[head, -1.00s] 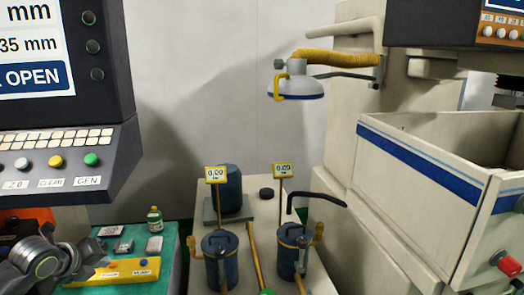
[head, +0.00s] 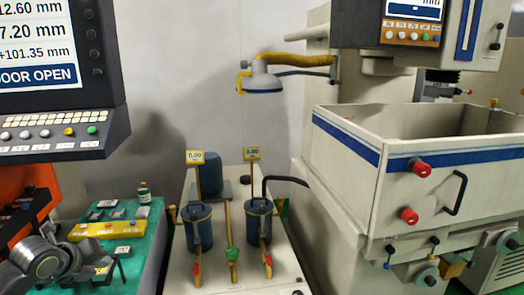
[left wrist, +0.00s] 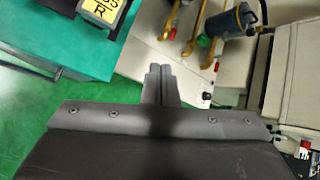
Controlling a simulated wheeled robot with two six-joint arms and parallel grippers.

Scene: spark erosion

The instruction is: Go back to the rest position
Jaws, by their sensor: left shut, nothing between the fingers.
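Below the fingers that view shows green floor, the table's edge and part of a pale base unit. My right gripper is in neither view.
The green table (head: 146,236) bears a yellow block (head: 98,230), small grey pieces and a bottle (head: 143,192). Blue canisters (head: 198,228) stand on a pale base. A control console (head: 60,130) is at left, a machine tank (head: 345,138) at right.

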